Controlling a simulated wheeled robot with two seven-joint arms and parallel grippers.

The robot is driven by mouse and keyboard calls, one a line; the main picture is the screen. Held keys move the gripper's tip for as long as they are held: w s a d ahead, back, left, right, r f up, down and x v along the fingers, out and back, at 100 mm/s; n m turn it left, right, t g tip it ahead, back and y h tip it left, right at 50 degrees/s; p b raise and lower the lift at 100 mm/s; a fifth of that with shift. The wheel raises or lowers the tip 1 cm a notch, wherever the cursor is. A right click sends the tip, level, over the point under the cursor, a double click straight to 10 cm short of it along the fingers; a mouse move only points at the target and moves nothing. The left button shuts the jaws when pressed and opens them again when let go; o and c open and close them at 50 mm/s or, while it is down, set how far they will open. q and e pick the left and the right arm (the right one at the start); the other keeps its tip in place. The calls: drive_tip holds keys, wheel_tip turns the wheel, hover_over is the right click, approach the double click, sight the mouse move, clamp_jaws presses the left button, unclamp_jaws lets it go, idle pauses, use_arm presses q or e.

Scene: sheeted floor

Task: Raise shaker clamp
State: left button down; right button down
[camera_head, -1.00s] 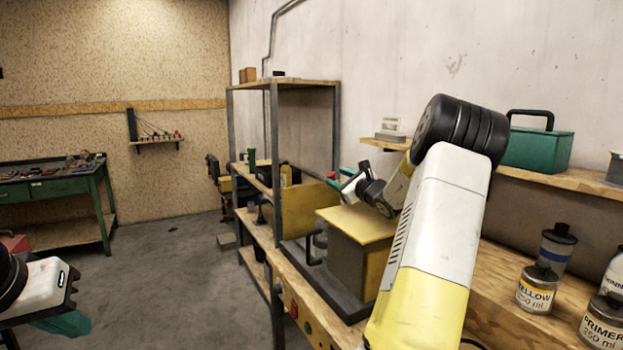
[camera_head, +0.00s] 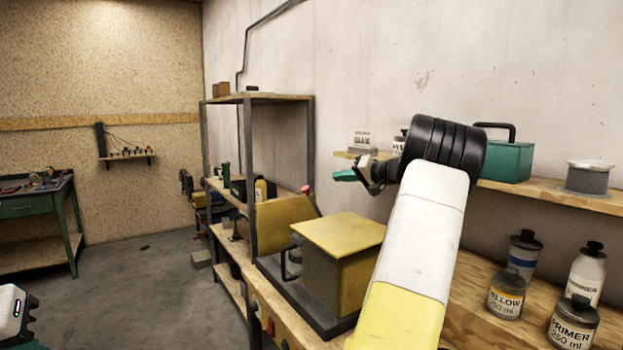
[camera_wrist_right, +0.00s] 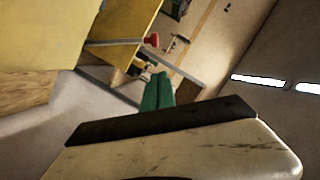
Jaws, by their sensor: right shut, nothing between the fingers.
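In the right wrist view the red knob (camera_wrist_right: 152,40) sits at the end of a metal rod. Which part is the clamp I cannot tell for sure. My right gripper (camera_head: 345,175) is shut and empty, right of the knob and apart from it. Its teal fingers (camera_wrist_right: 158,92) are together.
A wall shelf (camera_head: 545,193) with a teal case (camera_head: 510,161) and a grey can (camera_head: 588,177) runs behind my right arm. Several labelled bottles, one marked yellow (camera_head: 506,300), stand on the bench at right. A metal-framed rack (camera_head: 265,98) stands left.

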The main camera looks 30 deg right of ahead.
drive_tip(key=w+a+f, duration=0.3)
drive_tip(key=w+a, duration=0.1)
drive_tip(key=w, duration=0.3)
drive_tip(key=shift+a+f, duration=0.35)
drive_tip(key=shift+a, duration=0.1)
drive_tip(key=shift+s+a+f+n, duration=0.1)
drive_tip(key=shift+a+f+n, duration=0.2)
drive_tip(key=shift+a+n, duration=0.35)
drive_tip(key=a+f+n+h, duration=0.1)
drive_tip(key=a+f, duration=0.3)
drive_tip(key=a, duration=0.1)
drive_tip(key=shift+s+a, duration=0.2)
drive_tip(key=shift+f, duration=0.15)
